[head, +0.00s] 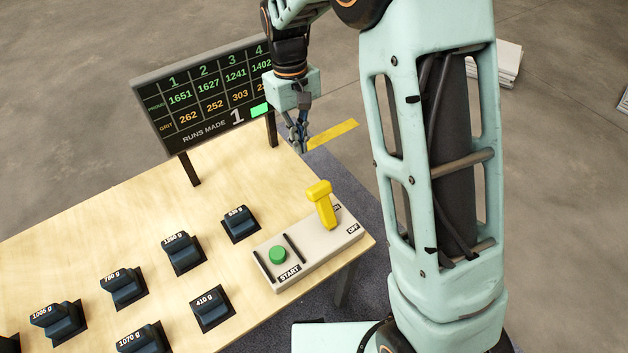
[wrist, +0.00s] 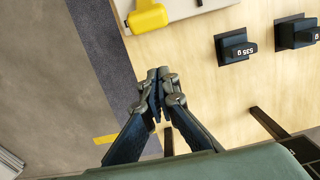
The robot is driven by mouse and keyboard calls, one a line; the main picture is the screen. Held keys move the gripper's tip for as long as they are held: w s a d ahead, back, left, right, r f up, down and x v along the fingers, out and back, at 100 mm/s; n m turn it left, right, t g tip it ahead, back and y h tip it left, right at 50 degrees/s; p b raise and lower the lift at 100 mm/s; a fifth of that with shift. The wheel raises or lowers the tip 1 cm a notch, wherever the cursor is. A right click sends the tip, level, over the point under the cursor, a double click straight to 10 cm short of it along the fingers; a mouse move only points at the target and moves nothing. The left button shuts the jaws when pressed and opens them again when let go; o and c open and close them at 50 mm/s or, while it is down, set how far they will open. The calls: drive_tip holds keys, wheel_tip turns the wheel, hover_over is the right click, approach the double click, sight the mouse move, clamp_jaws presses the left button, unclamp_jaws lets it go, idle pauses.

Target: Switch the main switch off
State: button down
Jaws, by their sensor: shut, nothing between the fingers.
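The main switch is a yellow lever (head: 321,203) on a light grey control box (head: 318,250) at the right end of the wooden table. Labels on the box by the lever read ON, partly hidden, and OFF. The lever stands up and leans toward the far side, nearer the ON label. The yellow lever also shows at the top of the wrist view (wrist: 149,16). My gripper (head: 301,147) is shut and empty, beyond the table's far right edge in the head view, apart from the lever. Its closed fingertips show in the wrist view (wrist: 158,73).
A green START button (head: 278,254) sits on the same box, between two dark bars. Several dark blocks with gram labels stand on the table (head: 110,213). A scoreboard (head: 205,95) rises at the back edge, close to my gripper.

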sight(325, 208)
drive_tip(key=shift+d+f, duration=0.1)
drive_tip(key=shift+f, duration=0.15)
wheel_tip(325, 208, down, 10)
drive_tip(key=s+b, duration=0.1)
drive_tip(key=b, duration=0.1)
drive_tip(key=s+d+r, duration=0.2)
drive_tip(key=s, duration=0.1)
drive_tip(key=shift+d+p, duration=0.3)
drive_tip(key=shift+p, duration=0.05)
drive_tip(key=shift+s+d, duration=0.1)
drive_tip(key=shift+s, duration=0.05)
